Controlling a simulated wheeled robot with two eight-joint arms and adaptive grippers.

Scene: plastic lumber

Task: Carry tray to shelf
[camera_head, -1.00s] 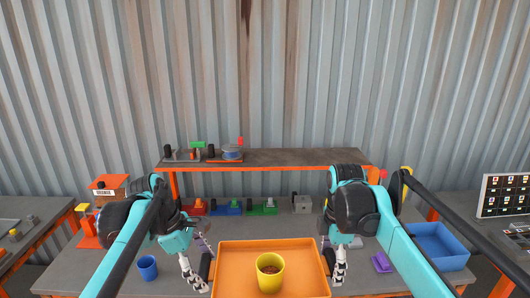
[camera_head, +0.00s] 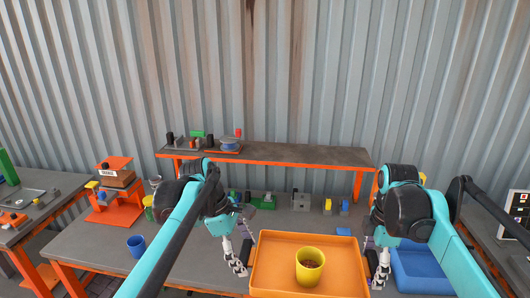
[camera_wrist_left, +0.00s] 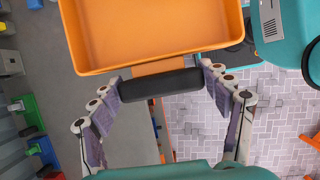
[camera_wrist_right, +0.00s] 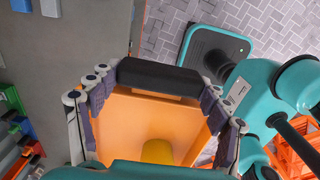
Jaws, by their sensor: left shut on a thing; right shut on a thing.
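The orange tray (camera_head: 270,281) is in front of me in the head view, with a yellow cup (camera_head: 310,268) of dark brown contents standing upright in it. My left gripper (camera_head: 246,262) is at the tray's left side. In the left wrist view its fingers are shut on the black handle (camera_wrist_left: 161,84). My right gripper (camera_head: 374,270) is at the tray's right side. In the right wrist view its fingers are shut on the other black handle (camera_wrist_right: 160,75). The shelf (camera_head: 290,155), with a grey top and orange edge, stands raised at the back of the workbench.
Several small items, including a blue spool (camera_head: 229,144), occupy the shelf's left end; its middle and right are clear. Several coloured pieces stand beneath it. A blue cup (camera_head: 136,246) is left on the bench, a blue bin (camera_head: 425,272) right. An orange stand (camera_head: 115,190) is at the left.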

